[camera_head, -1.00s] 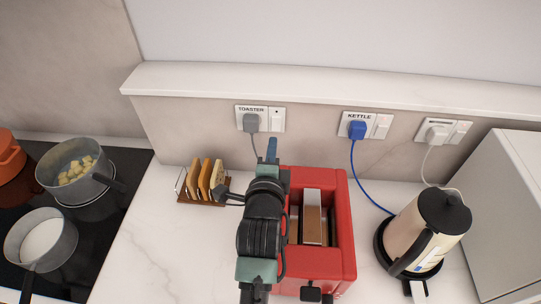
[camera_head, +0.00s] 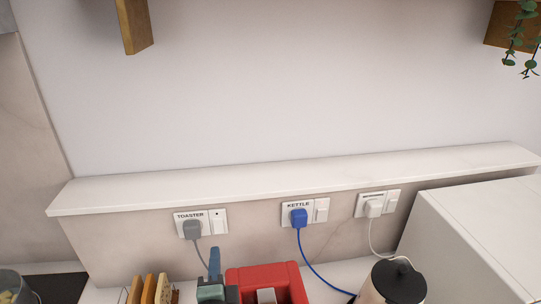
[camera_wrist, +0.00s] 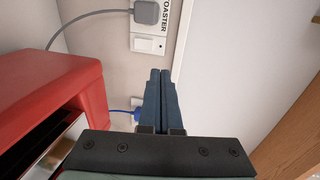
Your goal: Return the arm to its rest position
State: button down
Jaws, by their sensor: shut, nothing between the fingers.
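My gripper (camera_head: 214,262) rises at the bottom of the head view, just left of the red toaster (camera_head: 270,276). Its blue fingers also show in the wrist view (camera_wrist: 160,75), pressed together with nothing between them. In that view the toaster (camera_wrist: 50,95) is on the left, apart from the fingers. Most of my arm is below the head view's edge.
A grey plug (camera_head: 191,229) sits in the TOASTER socket and a blue plug (camera_head: 299,217) in the KETTLE socket. The kettle (camera_head: 399,282), toast rack (camera_head: 149,290) and white box (camera_head: 480,235) line the counter. A ledge (camera_head: 290,178) runs above the sockets.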

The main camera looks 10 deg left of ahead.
jog(key=d+r+n+t+h, duration=0.1)
jog(key=d+r+n+t, duration=0.25)
jog(key=r, duration=0.95)
jog(key=d+r+n+t+h, duration=0.1)
jog(key=d+r+n+t, duration=0.3)
jog(key=r, duration=0.9)
jog(key=s+d+r+n+t+h, duration=0.1)
jog(key=s+d+r+n+t, duration=0.1)
jog(key=s+r, duration=0.4)
jog(key=s+d+r+n+t+h+b, duration=0.1)
jog(key=s+d+r+n, duration=0.4)
jog(key=r, duration=0.8)
jog(key=shift+s+d+r+t, duration=0.15)
jog(key=shift+s+d+t, duration=0.4)
jog(key=shift+s+t, duration=0.5)
jog(key=shift+s, duration=0.2)
